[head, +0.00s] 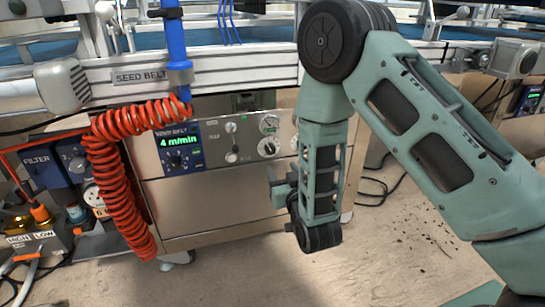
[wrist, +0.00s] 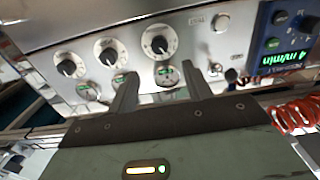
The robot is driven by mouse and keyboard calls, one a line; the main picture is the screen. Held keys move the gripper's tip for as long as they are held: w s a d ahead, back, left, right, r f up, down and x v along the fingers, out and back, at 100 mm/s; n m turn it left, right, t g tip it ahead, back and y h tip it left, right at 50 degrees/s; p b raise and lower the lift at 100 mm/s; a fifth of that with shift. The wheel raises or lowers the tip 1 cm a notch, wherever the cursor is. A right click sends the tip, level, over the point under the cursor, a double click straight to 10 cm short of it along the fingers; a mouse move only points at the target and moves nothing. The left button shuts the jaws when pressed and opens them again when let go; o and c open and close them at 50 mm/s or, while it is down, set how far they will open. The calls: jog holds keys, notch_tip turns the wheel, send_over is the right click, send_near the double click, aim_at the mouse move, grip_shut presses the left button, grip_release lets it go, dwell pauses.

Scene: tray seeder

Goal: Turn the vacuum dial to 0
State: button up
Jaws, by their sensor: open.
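Three round dials with black knobs stand in a row on the steel panel in the wrist view, which shows the panel turned over: a left dial (wrist: 68,65), a middle dial (wrist: 108,55) and a right dial (wrist: 158,43). Small gauges with green readouts sit below them. Labels are too small to read, so I cannot tell which is the vacuum dial or its setting. My gripper (wrist: 160,78) is open and empty, its fingers apart below the right dial. In the head view one black-knobbed dial (head: 268,147) shows left of my arm; the others are mostly hidden.
The blue seed belt display (head: 178,147) reads 4 m/min, with a knob beneath. A coiled red hose (head: 120,180) hangs at the panel's left. A lever switch (head: 232,155) stands between display and dial. The floor in front is clear apart from cables and crumbs.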

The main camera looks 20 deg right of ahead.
aim_at(271, 150)
jog(key=w+b, duration=0.2)
jog(key=w, duration=0.7)
jog(key=shift+w+b, duration=0.3)
jog(key=shift+w, duration=0.1)
jog(key=c, duration=1)
